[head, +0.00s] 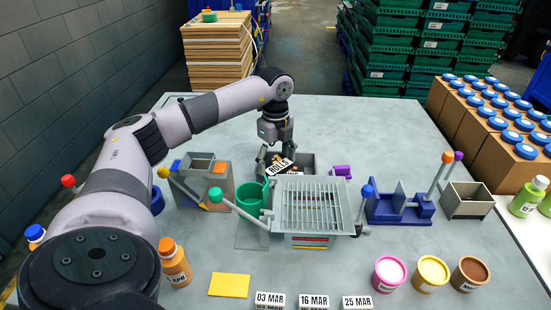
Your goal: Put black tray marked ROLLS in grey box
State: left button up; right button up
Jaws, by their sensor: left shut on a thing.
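The black tray marked ROLLS (306,162) is at the middle of the table, behind the grey slotted rack, with brown pieces in it and a white ROLLS label on its near side. My left gripper (274,158) reaches down to its left side and is shut on it. The gripper and the rack hide part of the tray, and I cannot tell if it is lifted off the table. A small open grey box (468,208) stands at the right of the table. My right gripper is not in view.
The slotted rack (313,206) and a green cup (250,197) stand just in front of the tray. A blue fixture (398,207) with levers stands between rack and grey box. A grey hopper (201,160) is on the left. The table's back is clear.

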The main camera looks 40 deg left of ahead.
aim_at(276, 164)
pick_arm(q)
jog(key=o, duration=1.5)
jog(key=shift+r, duration=0.15)
notch_tip(276, 164, up, 13)
jog(key=shift+r+b, duration=0.1)
jog(key=shift+b, duration=0.3)
